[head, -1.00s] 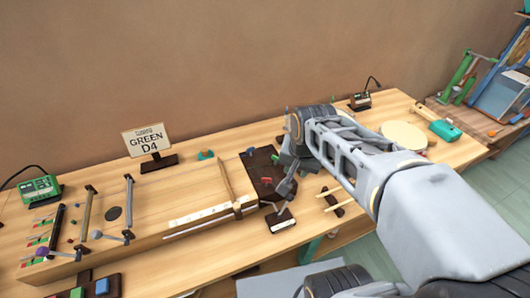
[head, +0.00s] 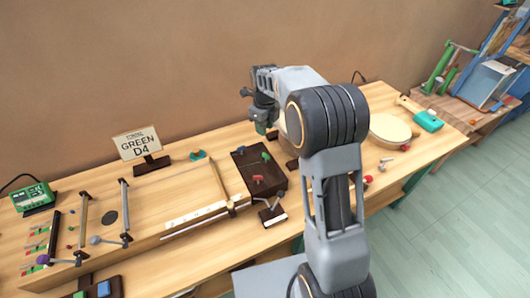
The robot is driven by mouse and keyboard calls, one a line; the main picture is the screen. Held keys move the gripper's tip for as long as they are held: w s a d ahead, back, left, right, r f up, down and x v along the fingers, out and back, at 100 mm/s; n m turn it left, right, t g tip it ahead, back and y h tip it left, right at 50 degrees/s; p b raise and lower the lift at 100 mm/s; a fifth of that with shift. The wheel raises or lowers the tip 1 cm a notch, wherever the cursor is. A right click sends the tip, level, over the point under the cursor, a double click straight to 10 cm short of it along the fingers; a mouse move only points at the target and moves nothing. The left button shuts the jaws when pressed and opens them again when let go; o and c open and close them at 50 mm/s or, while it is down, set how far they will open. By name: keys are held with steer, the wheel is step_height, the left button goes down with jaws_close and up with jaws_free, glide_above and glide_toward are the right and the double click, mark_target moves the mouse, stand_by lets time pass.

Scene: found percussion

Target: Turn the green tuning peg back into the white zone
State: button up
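The green tuning peg (head: 266,157) stands on the upper right of a dark peg block (head: 270,188) at the right end of the long wooden string board. A red peg (head: 258,178) sits lower on the same block, and another small peg (head: 240,150) is at its upper left. I cannot make out a white zone around the green peg. My gripper (head: 262,122) hangs beyond the block, up and slightly right of it in the picture, apart from the green peg. Its fingers are small and partly hidden, so its opening is unclear.
A sign reading "GREEN D4" (head: 138,144) stands at the back left. A small stand with a white label (head: 272,216) is in front of the block. A round pale drum (head: 390,129) and a teal-headed mallet (head: 428,120) lie at the right. A green device (head: 34,197) is far left.

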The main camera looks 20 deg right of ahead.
mark_target(266, 156)
step_height(266, 156, down, 14)
steer(key=shift+w+r+p, duration=0.1)
steer(key=shift+r+p, duration=0.05)
steer(key=shift+p, duration=0.55)
steer(key=shift+c, duration=0.2)
jaws_close()
